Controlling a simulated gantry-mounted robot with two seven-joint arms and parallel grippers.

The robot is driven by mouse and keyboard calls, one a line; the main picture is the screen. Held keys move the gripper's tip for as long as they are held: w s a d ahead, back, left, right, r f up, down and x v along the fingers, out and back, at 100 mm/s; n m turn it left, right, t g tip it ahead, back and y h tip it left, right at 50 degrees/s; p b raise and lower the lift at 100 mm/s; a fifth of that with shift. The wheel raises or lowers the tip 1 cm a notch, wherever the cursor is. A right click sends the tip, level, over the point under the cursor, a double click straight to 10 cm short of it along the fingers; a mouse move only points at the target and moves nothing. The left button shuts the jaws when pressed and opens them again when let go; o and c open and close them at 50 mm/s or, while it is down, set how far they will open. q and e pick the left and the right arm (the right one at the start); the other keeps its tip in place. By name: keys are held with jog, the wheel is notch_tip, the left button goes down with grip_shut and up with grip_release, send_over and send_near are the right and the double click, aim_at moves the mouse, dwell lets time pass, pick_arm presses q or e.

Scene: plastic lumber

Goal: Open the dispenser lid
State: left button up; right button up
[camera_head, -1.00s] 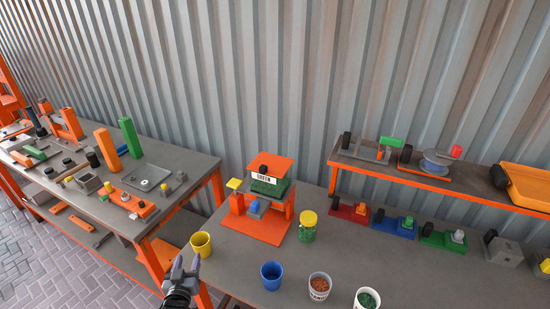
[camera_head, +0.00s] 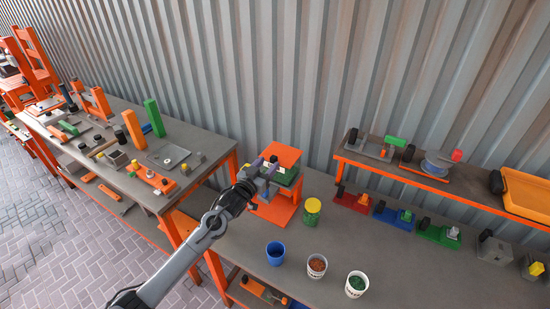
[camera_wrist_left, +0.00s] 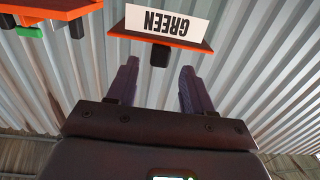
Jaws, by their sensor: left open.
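The orange dispenser (camera_head: 275,208) stands on the grey bench with its flat orange lid (camera_head: 287,154) on top. Green material (camera_head: 287,178) shows under the lid. My left gripper (camera_head: 267,167) is at the front of the lid and partly covers the dispenser. In the left wrist view the lid (camera_wrist_left: 196,46) carries a white "GREEN" label (camera_wrist_left: 166,23) and a black knob (camera_wrist_left: 160,55). The open left fingers (camera_wrist_left: 159,70) point at the knob, which lies in line with the gap between them. Whether they touch it I cannot tell. My right gripper is out of view.
A yellow-lidded jar (camera_head: 312,211) stands right of the dispenser. A blue cup (camera_head: 275,253) and two white cups, one with brown bits (camera_head: 317,266) and one with green (camera_head: 356,283), stand in front. An orange-edged shelf (camera_head: 400,172) is at the back right.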

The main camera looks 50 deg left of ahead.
aim_at(272, 160)
pick_arm(q)
jog(key=shift+x, duration=2.45)
grip_shut()
